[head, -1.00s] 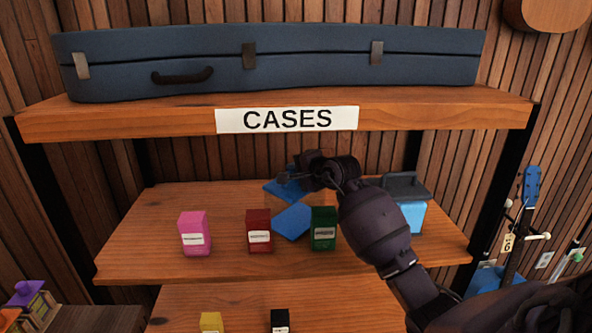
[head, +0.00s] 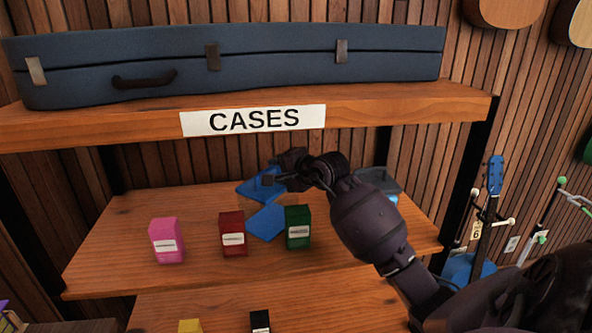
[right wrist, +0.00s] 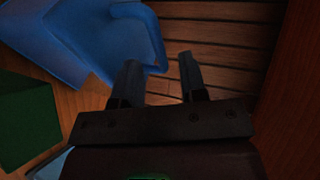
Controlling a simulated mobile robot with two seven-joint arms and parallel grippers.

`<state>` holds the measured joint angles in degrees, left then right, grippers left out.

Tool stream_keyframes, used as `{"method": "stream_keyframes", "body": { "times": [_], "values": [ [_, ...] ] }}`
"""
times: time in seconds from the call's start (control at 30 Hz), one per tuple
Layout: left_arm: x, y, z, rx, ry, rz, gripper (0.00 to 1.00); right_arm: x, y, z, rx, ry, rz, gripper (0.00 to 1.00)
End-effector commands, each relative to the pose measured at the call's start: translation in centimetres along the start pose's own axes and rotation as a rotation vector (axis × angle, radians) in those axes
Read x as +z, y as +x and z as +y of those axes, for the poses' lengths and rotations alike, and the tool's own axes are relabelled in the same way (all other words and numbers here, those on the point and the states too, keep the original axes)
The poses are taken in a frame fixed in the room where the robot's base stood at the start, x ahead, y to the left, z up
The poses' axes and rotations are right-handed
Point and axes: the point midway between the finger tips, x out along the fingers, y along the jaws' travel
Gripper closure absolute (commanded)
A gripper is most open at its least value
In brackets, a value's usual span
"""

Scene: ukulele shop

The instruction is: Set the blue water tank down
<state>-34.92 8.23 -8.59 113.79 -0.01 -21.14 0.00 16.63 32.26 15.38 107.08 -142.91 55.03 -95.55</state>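A blue object (head: 266,221), which looks like the blue water tank, rests on the middle shelf behind the red and green boxes. It looks tilted or lying over, and its shape is partly unclear. In the right wrist view the blue object (right wrist: 85,40) fills the upper left, beside the left finger; I cannot tell whether they touch. My right gripper (head: 272,179) is over the back part of it. In the right wrist view my right gripper (right wrist: 158,82) is open, with nothing between its fingers. My left gripper is not in view.
Pink (head: 167,240), red (head: 233,234) and green (head: 298,228) boxes stand along the middle shelf (head: 110,230). A grey-lidded light-blue container (head: 381,180) is partly hidden behind my right arm. The CASES shelf (head: 400,108) with a blue case (head: 270,60) overhangs above.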

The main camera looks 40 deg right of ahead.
Motion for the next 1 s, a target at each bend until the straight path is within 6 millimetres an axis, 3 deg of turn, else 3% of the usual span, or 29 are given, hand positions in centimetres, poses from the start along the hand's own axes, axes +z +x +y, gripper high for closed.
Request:
{"method": "stream_keyframes", "body": {
  "times": [0.3, 0.53, 0.63, 0.77, 1.0],
  "values": [
    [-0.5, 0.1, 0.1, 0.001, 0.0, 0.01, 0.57, 0.0, -5.5, 0.1, 0.001, -0.002, 0.001, 0.61],
    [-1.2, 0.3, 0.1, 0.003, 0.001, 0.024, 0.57, 0.2, -7.0, 0.2, 0.0, 0.011, -0.008, 0.61],
    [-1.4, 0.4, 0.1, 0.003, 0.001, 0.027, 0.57, 1.3, -7.0, 1.2, -0.003, 0.085, -0.059, 0.61],
    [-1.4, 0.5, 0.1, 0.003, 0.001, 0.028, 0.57, 4.5, -6.7, 3.9, -0.008, 0.334, -0.21, 0.61],
    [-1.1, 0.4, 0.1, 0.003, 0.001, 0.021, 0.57, 10.4, -7.9, 8.7, 0.006, 1.059, -0.509, 0.61]
  ]
}}
